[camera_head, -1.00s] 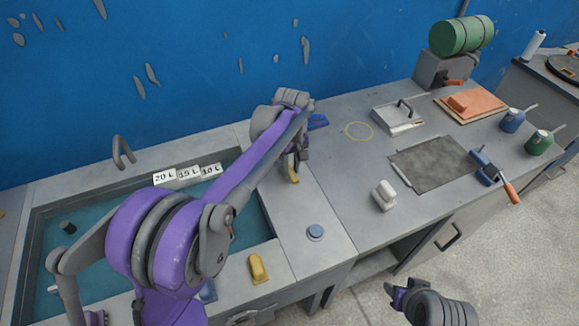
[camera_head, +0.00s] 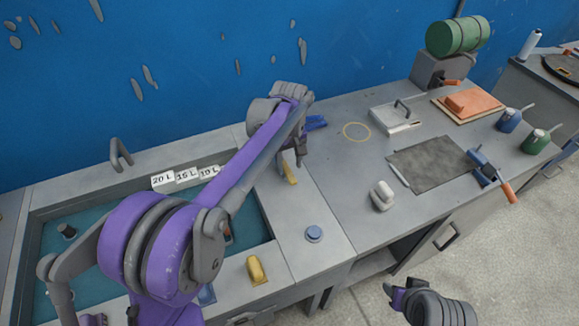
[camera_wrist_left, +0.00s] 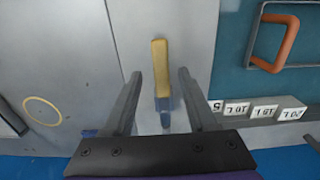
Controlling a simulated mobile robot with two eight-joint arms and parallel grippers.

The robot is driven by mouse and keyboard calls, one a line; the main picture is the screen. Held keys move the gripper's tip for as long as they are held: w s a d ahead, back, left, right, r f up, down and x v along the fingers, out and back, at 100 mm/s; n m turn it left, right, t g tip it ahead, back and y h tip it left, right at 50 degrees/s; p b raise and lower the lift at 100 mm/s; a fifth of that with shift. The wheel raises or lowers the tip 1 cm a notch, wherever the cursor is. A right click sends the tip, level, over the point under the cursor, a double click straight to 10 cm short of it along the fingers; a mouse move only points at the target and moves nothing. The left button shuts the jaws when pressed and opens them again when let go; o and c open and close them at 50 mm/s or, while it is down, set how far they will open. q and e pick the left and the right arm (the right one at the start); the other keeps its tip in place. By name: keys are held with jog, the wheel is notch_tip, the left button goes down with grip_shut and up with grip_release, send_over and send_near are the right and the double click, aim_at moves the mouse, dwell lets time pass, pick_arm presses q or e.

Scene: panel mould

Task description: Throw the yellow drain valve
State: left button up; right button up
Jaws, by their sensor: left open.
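The yellow drain valve lever (camera_head: 289,173) stands on the grey rim to the right of the water basin, partly hidden by my left gripper in the head view. In the left wrist view the lever (camera_wrist_left: 160,66) is a long yellow bar with a grey-blue lower end. My left gripper (camera_head: 299,153) is above it with its fingers open. In the wrist view its two fingers (camera_wrist_left: 160,82) are on either side of the lever, with a visible gap on both sides. My right gripper (camera_head: 396,294) is at the bottom right, off the bench; its jaws are unclear.
The basin (camera_head: 85,235) holds teal water; white volume labels (camera_head: 186,176) stand along its back. An orange loop handle (camera_wrist_left: 284,40) shows in the wrist view.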

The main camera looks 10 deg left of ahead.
aim_at(290, 172)
pick_arm(q)
notch_tip(290, 172, up, 9)
jog(key=shift+f, duration=0.2)
dwell(0.7)
